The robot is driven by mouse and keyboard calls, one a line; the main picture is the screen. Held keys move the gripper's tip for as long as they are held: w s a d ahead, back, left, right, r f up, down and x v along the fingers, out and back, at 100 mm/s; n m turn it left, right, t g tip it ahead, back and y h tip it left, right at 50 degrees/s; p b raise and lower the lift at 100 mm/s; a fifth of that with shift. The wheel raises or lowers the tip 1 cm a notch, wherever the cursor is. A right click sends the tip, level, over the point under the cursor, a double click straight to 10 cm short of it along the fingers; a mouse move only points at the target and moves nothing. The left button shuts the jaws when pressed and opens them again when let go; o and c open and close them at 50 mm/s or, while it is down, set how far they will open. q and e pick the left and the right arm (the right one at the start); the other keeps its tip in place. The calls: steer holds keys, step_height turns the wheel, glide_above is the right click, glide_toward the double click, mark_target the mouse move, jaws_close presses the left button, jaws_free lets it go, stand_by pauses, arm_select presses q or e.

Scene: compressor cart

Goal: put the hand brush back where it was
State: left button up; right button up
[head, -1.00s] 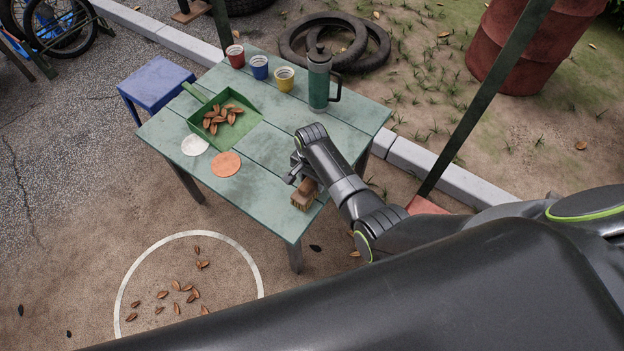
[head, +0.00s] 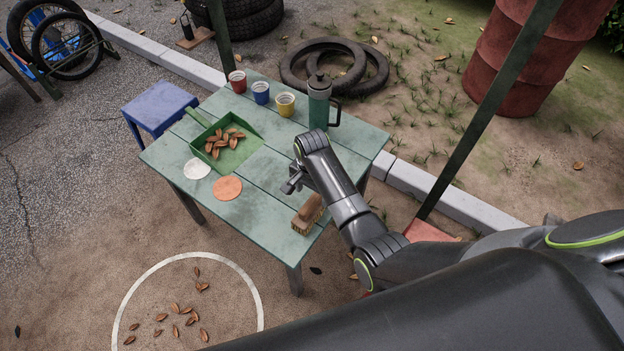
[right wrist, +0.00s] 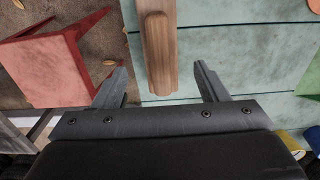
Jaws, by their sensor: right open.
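The hand brush (head: 309,212), with a wooden back and pale bristles, lies on the green table (head: 262,190) near its front right corner. My right gripper (head: 289,187) is above the table, a little behind and left of the brush. My left gripper is not in view.
A green dustpan (head: 235,156) holding leaves, a white disc (head: 197,168) and an orange disc (head: 228,188) lie on the table. Several cups and a green flask (head: 318,105) stand at the back. A blue stool (head: 160,105) stands at the left; a red stool (right wrist: 55,55) is beside the table.

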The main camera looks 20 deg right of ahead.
step_height(320, 180, up, 5)
steer(key=shift+r, duration=0.1)
stand_by(0.3)
steer(key=shift+w+d+t, duration=0.25)
steer(key=shift+d+t, duration=0.05)
steer(key=shift+t, duration=0.1)
steer(key=w+d+r+n+t, duration=0.2)
steer(key=d+r+n+t, duration=0.25)
steer(key=d+t, duration=0.35)
steer(key=s+d+f+n+g, duration=0.2)
steer(key=s+f, duration=0.8)
steer(key=f, duration=0.4)
steer(key=s+d+f+n+g, duration=0.1)
steer(key=s+d+f+g, duration=0.1)
steer(key=s+f, duration=0.95)
steer(key=s+d+f+g, duration=0.1)
steer(key=s+f, duration=0.3)
steer(key=s, duration=0.4)
steer(key=s+d+f+n+g, duration=0.1)
steer(key=s+f, duration=0.4)
steer(key=s, duration=0.4)
steer(key=s+f+n+g+h, duration=0.1)
steer(key=s+f, duration=0.3)
steer(key=s, duration=0.4)
steer(key=shift+s+d+f+g, duration=0.2)
steer(key=shift+d+f+g, duration=0.1)
steer(key=shift+d, duration=0.1)
